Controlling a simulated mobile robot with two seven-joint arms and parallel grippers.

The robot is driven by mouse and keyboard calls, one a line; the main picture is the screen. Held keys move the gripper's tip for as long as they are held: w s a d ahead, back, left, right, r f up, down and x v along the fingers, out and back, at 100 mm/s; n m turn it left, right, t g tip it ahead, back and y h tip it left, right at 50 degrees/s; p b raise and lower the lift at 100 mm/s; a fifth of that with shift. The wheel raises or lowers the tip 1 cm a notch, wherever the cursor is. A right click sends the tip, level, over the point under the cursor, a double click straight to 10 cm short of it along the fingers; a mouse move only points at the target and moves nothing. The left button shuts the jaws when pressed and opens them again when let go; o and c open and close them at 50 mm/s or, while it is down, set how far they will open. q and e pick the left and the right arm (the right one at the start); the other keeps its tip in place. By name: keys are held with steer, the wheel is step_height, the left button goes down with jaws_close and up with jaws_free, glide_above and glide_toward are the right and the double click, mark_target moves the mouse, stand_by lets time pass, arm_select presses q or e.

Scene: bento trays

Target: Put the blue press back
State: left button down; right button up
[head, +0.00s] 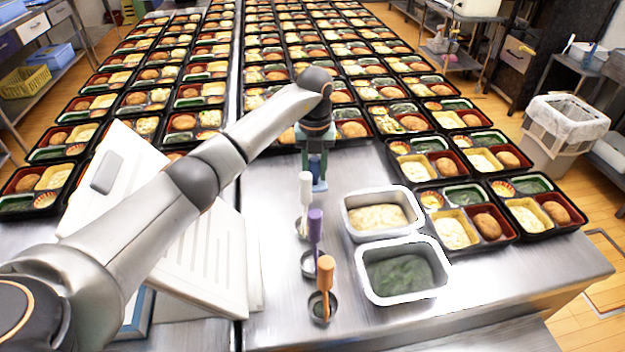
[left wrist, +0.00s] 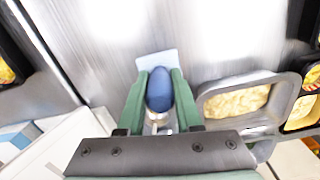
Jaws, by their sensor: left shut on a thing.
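My left gripper (head: 316,162) has green fingers and points down at the steel table, just behind a row of presses. It is shut on the blue press (head: 319,186). In the left wrist view the dark blue rounded handle of the blue press (left wrist: 158,92) sits between the two green fingers, with a pale blue flat piece showing beyond it. The wrist and fingers hide much of the press, and I cannot tell whether it touches the table. My right gripper is in neither view.
Presses with white (head: 304,190), purple (head: 316,225) and orange (head: 325,270) handles stand upright in a row. Right of them are a pan of yellow food (head: 345,222) and a pan of green food (head: 367,296). Filled bento trays (head: 487,240) surround the area. White boards (head: 215,255) lie left.

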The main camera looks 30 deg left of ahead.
arm_select(q)
steer(key=shift+a+f, duration=0.15)
steer(key=shift+f, duration=0.8)
steer(key=shift+a+f, duration=0.1)
steer(key=shift+f, duration=0.8)
steer(key=shift+f, duration=0.1)
steer(key=c, duration=0.6)
jaws_free()
step_height(320, 180, up, 12)
steer(key=shift+s+r, duration=0.1)
steer(key=shift+r, duration=0.05)
